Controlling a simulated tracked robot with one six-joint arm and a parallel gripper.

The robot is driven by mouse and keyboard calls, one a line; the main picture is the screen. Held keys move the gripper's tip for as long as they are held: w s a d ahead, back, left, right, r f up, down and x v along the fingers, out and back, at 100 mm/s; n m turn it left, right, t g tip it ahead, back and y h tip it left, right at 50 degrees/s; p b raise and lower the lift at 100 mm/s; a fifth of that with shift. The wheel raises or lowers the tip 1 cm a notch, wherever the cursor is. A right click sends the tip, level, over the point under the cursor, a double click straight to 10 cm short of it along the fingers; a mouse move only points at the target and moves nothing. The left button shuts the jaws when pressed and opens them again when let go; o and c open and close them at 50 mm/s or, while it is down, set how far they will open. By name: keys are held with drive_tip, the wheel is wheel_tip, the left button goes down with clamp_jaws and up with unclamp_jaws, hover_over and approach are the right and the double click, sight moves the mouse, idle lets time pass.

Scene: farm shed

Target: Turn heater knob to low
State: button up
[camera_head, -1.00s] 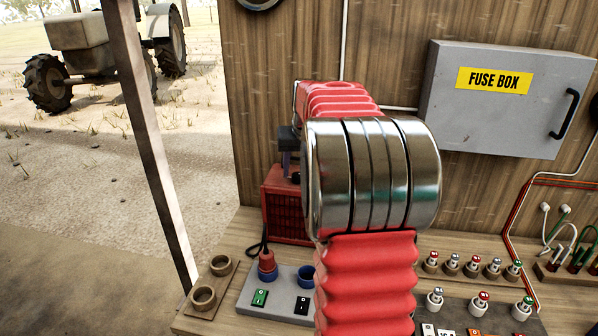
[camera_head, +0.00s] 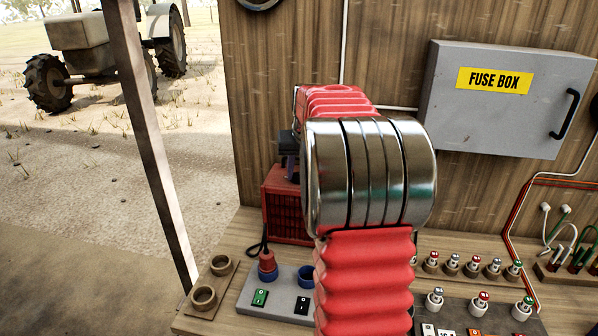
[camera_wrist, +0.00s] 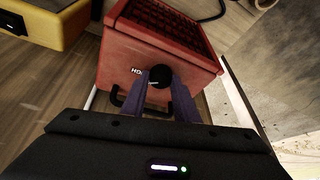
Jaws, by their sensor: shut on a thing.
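The red heater (camera_head: 280,207) stands on the bench at the back, against the wood wall, partly hidden by my arm in the head view. In the wrist view, the heater (camera_wrist: 160,52) shows its grille and its front with a round black knob (camera_wrist: 159,76). My gripper (camera_wrist: 159,86) has its two purple fingers shut on the knob, one on each side. The knob has a pale pointer mark; its exact setting is too small to read. Lettering beside it is partly cut off by the finger. In the head view only a little of my gripper shows behind the arm.
A grey socket panel (camera_head: 284,297) with switches and a red plug lies in front of the heater. Round wooden holders (camera_head: 206,296) sit at the bench's left edge. A grey fuse box (camera_head: 505,98) hangs on the wall at right. Several fuses stand on the bench at right.

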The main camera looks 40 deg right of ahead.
drive_tip(key=shift+n, duration=0.5)
drive_tip(key=shift+c, duration=0.3)
drive_tip(key=n+y, duration=0.2)
drive_tip(key=n, duration=0.2)
drive_tip(key=shift+d+n, duration=0.15)
drive_tip(key=shift+n, duration=0.15)
drive_tip(key=n+y, duration=0.1)
drive_tip(key=n, duration=0.2)
drive_tip(key=n+y, duration=0.1)
drive_tip(key=n, duration=0.2)
drive_tip(key=shift+w+d+y, duration=0.1)
drive_tip(key=shift+d+y, duration=0.1)
drive_tip(key=shift+y, duration=0.1)
drive_tip(key=o, duration=1)
drive_tip(key=shift+o, duration=0.2)
drive_tip(key=v, duration=1.3)
drive_tip(key=shift+r, duration=0.45)
